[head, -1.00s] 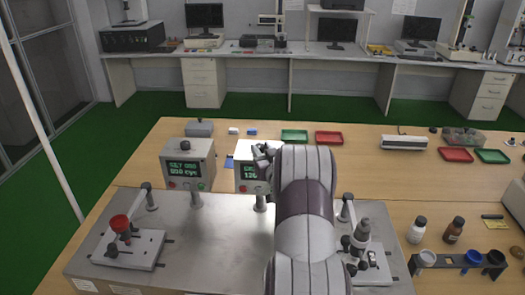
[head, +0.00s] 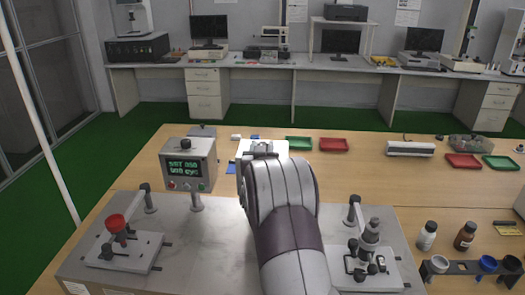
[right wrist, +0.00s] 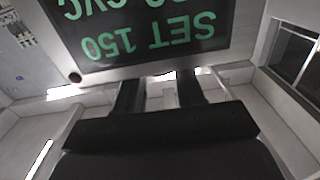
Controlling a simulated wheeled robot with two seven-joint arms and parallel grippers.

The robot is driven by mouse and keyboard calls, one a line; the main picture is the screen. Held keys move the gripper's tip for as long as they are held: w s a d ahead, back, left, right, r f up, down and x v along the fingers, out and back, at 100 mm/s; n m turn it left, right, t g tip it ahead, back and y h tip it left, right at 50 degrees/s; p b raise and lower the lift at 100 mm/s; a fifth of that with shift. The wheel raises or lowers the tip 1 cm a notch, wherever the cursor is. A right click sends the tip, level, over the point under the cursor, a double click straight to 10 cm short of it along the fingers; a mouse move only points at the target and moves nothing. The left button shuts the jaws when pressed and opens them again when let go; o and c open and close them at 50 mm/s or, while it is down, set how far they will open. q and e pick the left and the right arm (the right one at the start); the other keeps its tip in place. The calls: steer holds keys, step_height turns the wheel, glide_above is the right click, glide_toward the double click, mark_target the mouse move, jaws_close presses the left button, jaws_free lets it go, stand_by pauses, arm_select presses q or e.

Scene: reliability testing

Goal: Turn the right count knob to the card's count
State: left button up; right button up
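The right counter box (head: 243,147) is mostly hidden behind my right arm in the head view. Its dark screen (right wrist: 145,25) shows upside down in the right wrist view with "SET 150" in green and a cut-off "CYC" line. My right gripper (right wrist: 160,88) is at the screen-side edge of this box, its two dark fingers apart with a pale gap between them. I cannot make out the count knob there. The left counter box (head: 190,165) has a black knob at its top and green text that seems to read "SET 050". My left gripper is out of view.
A steel bench plate (head: 185,240) carries a red-topped fixture (head: 116,224) at left and a grey fixture (head: 370,238) at right. Two bottles (head: 428,235) and a dark holder (head: 455,272) stand at right. Green (head: 299,143) and red (head: 333,145) trays lie behind.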

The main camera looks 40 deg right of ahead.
steer(key=shift+o, duration=1.2)
steer(key=shift+s+a, duration=0.15)
steer(key=shift+a, duration=0.05)
steer(key=b+v, duration=0.2)
steer(key=v, duration=1)
steer(key=shift+b, duration=0.35)
steer(key=shift+a+f, duration=0.1)
